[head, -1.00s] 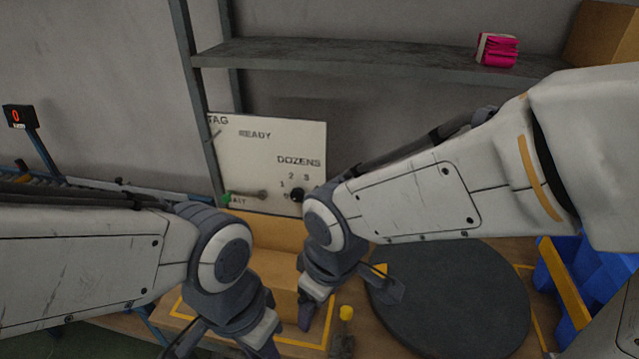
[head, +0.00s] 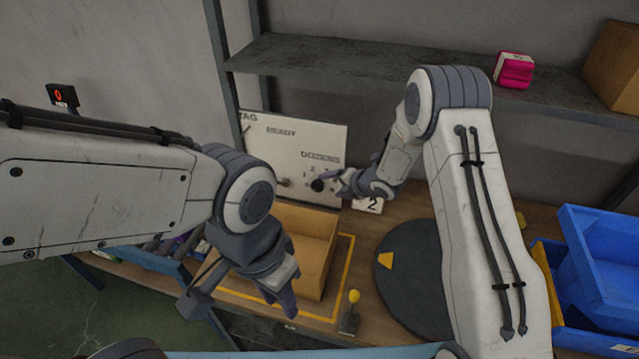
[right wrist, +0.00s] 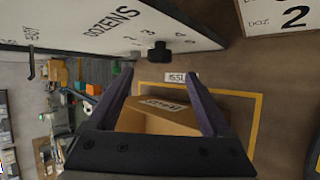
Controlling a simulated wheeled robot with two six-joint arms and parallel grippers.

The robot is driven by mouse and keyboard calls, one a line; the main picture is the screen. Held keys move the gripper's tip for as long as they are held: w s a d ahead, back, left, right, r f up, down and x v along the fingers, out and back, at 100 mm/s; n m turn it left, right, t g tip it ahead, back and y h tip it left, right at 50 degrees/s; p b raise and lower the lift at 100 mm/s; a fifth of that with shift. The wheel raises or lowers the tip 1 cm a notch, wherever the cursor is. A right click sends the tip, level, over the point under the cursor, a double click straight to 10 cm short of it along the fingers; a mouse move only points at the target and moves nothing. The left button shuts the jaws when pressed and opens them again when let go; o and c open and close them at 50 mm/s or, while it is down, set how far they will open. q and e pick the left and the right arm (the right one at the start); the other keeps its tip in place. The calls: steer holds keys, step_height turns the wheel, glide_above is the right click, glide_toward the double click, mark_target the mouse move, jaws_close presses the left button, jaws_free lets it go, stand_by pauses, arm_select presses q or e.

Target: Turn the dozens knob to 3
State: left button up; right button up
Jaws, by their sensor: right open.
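The dozens knob (head: 317,186) is a small black knob low on the white panel (head: 290,150), under the printed word DOZENS. In the right wrist view the knob (right wrist: 158,50) shows ahead of and between the fingertips, with small numbers around it; its pointer setting is too small to tell. My right gripper (right wrist: 158,80) is open and empty, its fingers apart on either side of the view of the knob, not visibly touching it. In the head view it reaches the knob from the right. My left gripper (head: 240,300) is open and empty, left of the cardboard box.
An open cardboard box (head: 318,240) stands inside a yellow outline below the panel. A card reading 2 (head: 370,206) stands right of the knob. A black round turntable (head: 400,265), a yellow-topped lever (head: 353,297) and blue bins (head: 610,235) are nearby. A shelf (head: 380,75) is above.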

mark_target(322, 189)
steer(key=p+x, duration=0.2)
steer(key=x, duration=0.6)
jaws_close()
steer(key=shift+f+b, duration=0.25)
steer(key=shift+b, duration=0.25)
steer(key=t+y+b, duration=0.1)
steer(key=b, duration=0.3)
steer(key=m+t+y+b, duration=0.1)
steer(key=y+b, duration=0.1)
steer(key=b, duration=0.3)
steer(key=m+t+y+b, duration=0.1)
steer(key=y+b, duration=0.1)
steer(key=b, duration=0.2)
steer(key=shift+d+f+b, duration=0.2)
steer(key=shift+f+b, duration=0.15)
steer(key=shift+f, duration=0.05)
steer(key=shift+r+b, duration=0.2)
steer(key=shift+b, duration=0.4)
jaws_free()
